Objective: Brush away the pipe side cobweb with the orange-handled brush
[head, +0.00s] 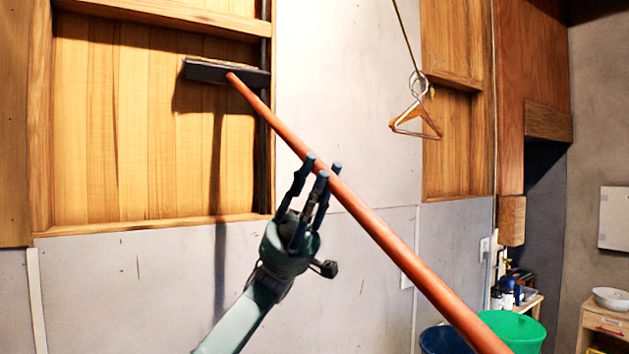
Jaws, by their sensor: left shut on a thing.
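The brush has a long orange handle (392,245) and a dark, wide head (208,72). My left gripper (314,172) is shut on the handle, partway along it. The handle slants from the lower right up to the head at the upper left. The brush head is in front of the wooden wall recess, its right end overlapping a dark vertical pipe (264,150) at the recess's right side. I cannot tell whether the head touches the pipe or the wall. No cobweb can be made out. My right gripper is not in view.
A green bin (516,330) and a blue bin (444,340) stand at the lower right. A white bowl (611,298) sits on a wooden cabinet (603,325) at the far right. Grey panels (130,290) cover the lower wall.

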